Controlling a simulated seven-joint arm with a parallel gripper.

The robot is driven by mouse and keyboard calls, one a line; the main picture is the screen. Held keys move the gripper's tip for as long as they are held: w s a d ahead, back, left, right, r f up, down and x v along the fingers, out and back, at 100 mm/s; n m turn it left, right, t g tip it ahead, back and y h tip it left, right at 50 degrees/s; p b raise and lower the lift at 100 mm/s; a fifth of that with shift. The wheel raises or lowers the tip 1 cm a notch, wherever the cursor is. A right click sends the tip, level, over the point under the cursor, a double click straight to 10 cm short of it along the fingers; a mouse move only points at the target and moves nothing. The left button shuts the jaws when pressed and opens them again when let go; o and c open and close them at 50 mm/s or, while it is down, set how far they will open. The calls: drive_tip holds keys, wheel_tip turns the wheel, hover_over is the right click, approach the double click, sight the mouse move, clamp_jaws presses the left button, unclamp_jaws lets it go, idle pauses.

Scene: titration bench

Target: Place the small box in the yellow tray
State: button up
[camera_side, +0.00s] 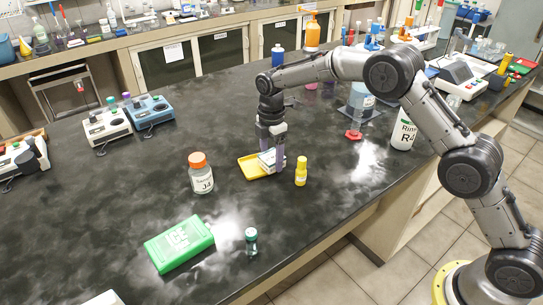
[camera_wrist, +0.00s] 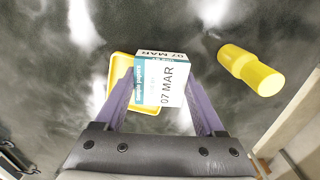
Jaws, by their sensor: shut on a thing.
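The small box (camera_side: 266,158) is white with a teal side. In the wrist view the box (camera_wrist: 158,80) reads "07 MAR" and sits between the purple fingers. My gripper (camera_side: 272,161) points down and is shut on it; the gripper also shows in the wrist view (camera_wrist: 161,96). The yellow tray (camera_side: 249,170) lies flat on the dark bench. The box is over the tray's right part in the side view. In the wrist view the tray (camera_wrist: 120,68) is partly hidden behind the box. I cannot tell whether the box touches the tray.
A yellow bottle (camera_side: 300,172) stands close to the tray's right. An orange-capped jar (camera_side: 201,178) stands left of the tray. A green box (camera_side: 179,243) and a small green vial (camera_side: 251,241) are nearer the front. The bench is clear between these and the tray.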

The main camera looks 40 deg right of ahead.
sight(272, 156)
drive_tip(key=shift+f, duration=0.1)
drive_tip(key=o, duration=1.3)
drive_tip(key=shift+o, duration=0.2)
wheel_tip(272, 156, up, 12)
drive_tip(key=shift+r, duration=0.2)
